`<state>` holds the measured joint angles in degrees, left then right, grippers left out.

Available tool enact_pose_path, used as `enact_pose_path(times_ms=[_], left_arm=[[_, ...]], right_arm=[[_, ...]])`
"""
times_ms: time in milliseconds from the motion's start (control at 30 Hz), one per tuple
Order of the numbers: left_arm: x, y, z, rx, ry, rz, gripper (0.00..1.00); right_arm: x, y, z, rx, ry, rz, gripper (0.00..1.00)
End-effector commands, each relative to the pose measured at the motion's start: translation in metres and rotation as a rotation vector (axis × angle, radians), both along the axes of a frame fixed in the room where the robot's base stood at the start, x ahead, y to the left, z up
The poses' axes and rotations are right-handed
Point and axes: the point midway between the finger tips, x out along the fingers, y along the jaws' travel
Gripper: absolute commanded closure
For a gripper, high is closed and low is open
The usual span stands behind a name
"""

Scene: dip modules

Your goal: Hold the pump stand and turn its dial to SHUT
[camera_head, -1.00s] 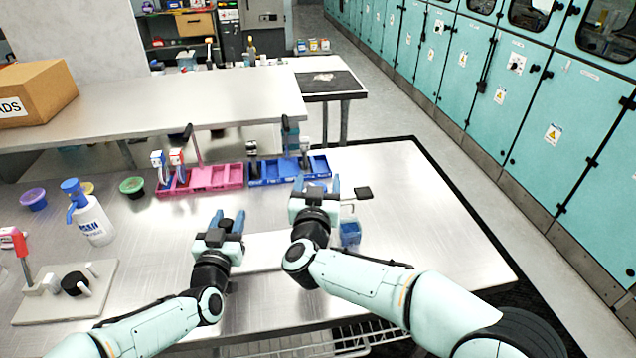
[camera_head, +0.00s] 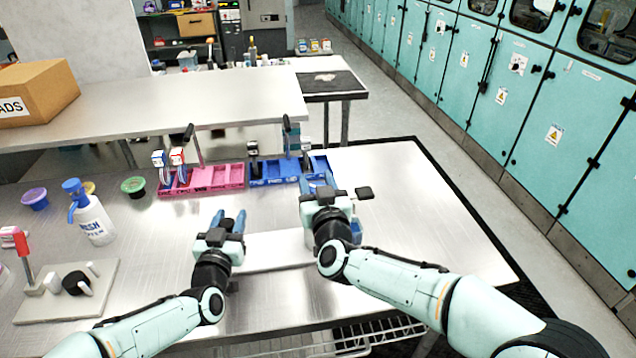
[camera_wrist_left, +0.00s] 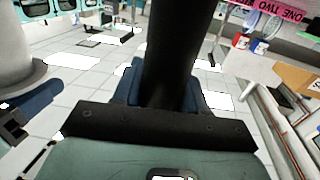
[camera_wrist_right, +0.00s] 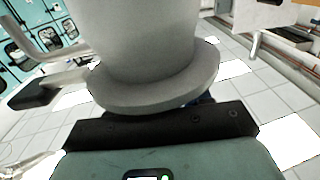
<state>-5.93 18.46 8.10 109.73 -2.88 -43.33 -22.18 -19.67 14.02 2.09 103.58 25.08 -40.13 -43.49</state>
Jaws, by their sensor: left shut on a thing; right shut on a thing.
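The pump stand has a pale flat base (camera_head: 275,250) on the metal table, partly covered by my arms. My left gripper (camera_head: 229,220) is shut on a thick black upright post (camera_wrist_left: 180,50), which fills the middle of the left wrist view. My right gripper (camera_head: 318,183) is shut on a grey round flanged part (camera_wrist_right: 150,50), seen close up in the right wrist view. A grey side arm with a black end (camera_wrist_right: 35,95) sticks out to its left; the black end (camera_head: 364,192) also shows in the head view. I cannot see any dial marking or SHUT label.
A pink tray (camera_head: 215,178) and a blue tray (camera_head: 270,174) lie behind the grippers. A white bottle (camera_head: 95,222) and a plate with a black knob (camera_head: 76,283) stand at left. The table's right side is clear.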

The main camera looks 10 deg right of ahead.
Motion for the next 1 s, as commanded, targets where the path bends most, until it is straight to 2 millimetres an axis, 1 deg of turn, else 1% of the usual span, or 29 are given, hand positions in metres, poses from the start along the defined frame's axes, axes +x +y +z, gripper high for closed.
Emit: enact_pose_path(times_ms=[200, 600, 1000], left_arm=[[0.0, 0.0, 0.0, 0.0, 0.001, -0.001, 1.0], [0.0, 0.0, -0.001, 0.001, 0.003, -0.001, 1.0], [0.0, 0.0, -0.002, 0.002, 0.005, -0.001, 1.0]], right_arm=[[0.0, 0.001, 0.002, 0.0, -0.004, 0.148, 0.83], [-0.001, 0.004, 0.003, -0.002, -0.008, 0.383, 0.83], [-0.003, 0.008, 0.004, -0.001, -0.011, 0.543, 0.83]])
